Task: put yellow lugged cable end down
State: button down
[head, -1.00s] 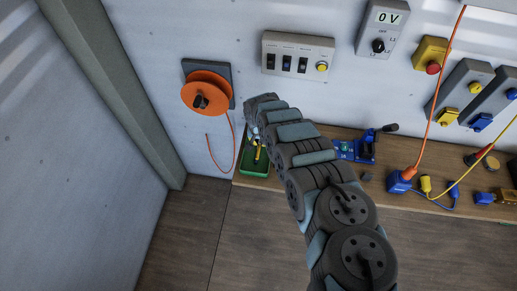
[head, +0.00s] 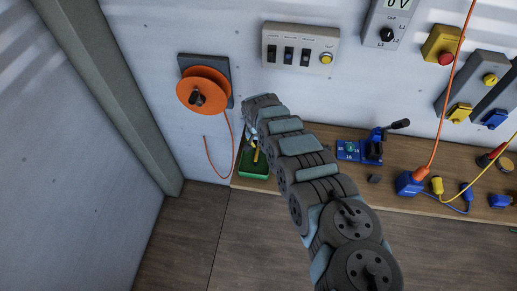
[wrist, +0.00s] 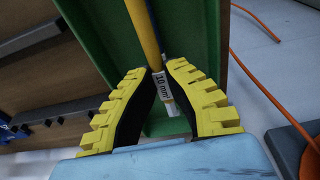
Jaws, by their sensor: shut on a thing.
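The yellow lugged cable end (wrist: 150,32) shows in the wrist view as a yellow cable with a white "10 mm²" label (wrist: 162,84). My gripper (wrist: 157,70), with yellow ribbed fingers and dark pads, is shut on it around the label. The lug itself is hard to make out between the fingers. Behind it is the green tray (wrist: 198,25); I cannot tell whether the cable touches it. In the head view the green tray (head: 253,183) stands at the bench's left end, with a bit of yellow (head: 255,157) in it, and my arm's end hides the gripper.
The orange cable reel (head: 203,91) hangs on the wall left of the tray, its orange cable (head: 212,158) dangling close by. A switch panel (head: 300,47) is above. A blue tool (head: 365,150) and blue plug (head: 410,183) stand right on the wooden bench (head: 335,190).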

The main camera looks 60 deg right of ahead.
aim_at(258, 144)
jog(key=shift+f, duration=0.4)
jog(key=shift+f, duration=0.55)
jog(key=c, duration=1.2)
grip_release()
jog(key=shift+c, duration=0.2)
jog(key=shift+r, duration=0.1)
jog(key=shift+w+r, duration=0.1)
jog(key=shift+r, duration=1.35)
jog(key=shift+s+a+r+p, duration=0.2)
jog(key=shift+r+p, duration=0.15)
jog(key=shift+r, duration=0.2)
jog(key=shift+w+r, duration=0.1)
jog(key=shift+r, duration=0.5)
notch_tip(258, 144, up, 8)
jog(key=a, duration=0.1)
jog(key=shift+s+a+f+p, duration=0.15)
jog(key=shift+s+f+p, duration=0.1)
jog(key=shift+p, duration=0.1)
